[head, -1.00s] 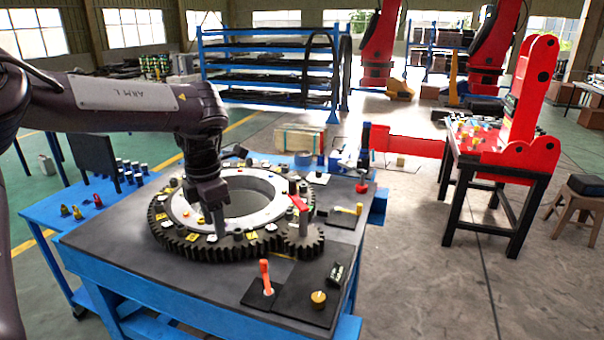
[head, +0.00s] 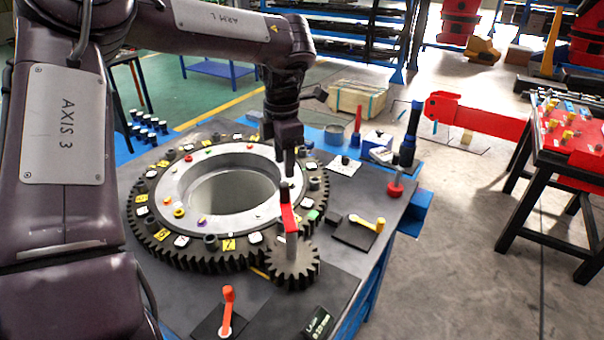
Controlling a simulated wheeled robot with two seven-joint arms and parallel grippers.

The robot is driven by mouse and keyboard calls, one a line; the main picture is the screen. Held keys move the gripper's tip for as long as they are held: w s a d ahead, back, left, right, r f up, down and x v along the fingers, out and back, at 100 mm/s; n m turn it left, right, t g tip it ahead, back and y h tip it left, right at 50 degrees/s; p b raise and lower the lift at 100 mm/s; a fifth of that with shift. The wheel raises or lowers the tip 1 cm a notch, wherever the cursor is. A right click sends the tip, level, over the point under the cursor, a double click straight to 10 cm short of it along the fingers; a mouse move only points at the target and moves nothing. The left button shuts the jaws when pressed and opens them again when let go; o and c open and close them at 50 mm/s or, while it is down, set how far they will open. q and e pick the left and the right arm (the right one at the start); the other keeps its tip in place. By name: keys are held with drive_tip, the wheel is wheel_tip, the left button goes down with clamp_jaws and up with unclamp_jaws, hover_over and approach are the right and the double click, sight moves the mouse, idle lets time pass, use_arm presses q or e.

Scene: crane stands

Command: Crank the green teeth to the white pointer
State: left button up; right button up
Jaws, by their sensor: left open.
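The large dark toothed ring (head: 190,256) lies flat on the grey bench, with tags and coloured pegs on its top. A small dark gear (head: 293,265) meshes with it at the front right. The red crank arm (head: 288,217) sits on a post over this gear, and its dark knob (head: 284,188) stands at the far end. A small green mark (head: 313,215) shows on the ring near the crank. I cannot make out the white pointer for certain. My left gripper (head: 285,170) is open, pointing down just above or behind the knob. My right gripper is not in view.
An orange-handled lever (head: 227,308) stands at the bench front, and a yellow-handled one (head: 367,223) lies to the right. A wooden crate (head: 357,98) sits behind the bench.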

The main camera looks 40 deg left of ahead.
sight(284, 184)
use_arm(q)
drive_tip(key=f, duration=0.3)
drive_tip(key=shift+s+f+p, duration=0.15)
drive_tip(key=shift+s+p, duration=0.1)
drive_tip(key=shift+p, duration=0.1)
wheel_tip(284, 184, down, 3)
drive_tip(key=shift+w+f+p, duration=0.1)
drive_tip(key=shift+f+p, duration=0.1)
drive_tip(key=shift+p, duration=0.2)
drive_tip(key=shift+f, duration=0.45)
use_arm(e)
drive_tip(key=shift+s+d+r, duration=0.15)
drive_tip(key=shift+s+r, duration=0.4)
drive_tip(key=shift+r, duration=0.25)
use_arm(q)
drive_tip(key=shift+c, duration=0.5)
drive_tip(key=shift+c, duration=1.3)
clamp_jaws()
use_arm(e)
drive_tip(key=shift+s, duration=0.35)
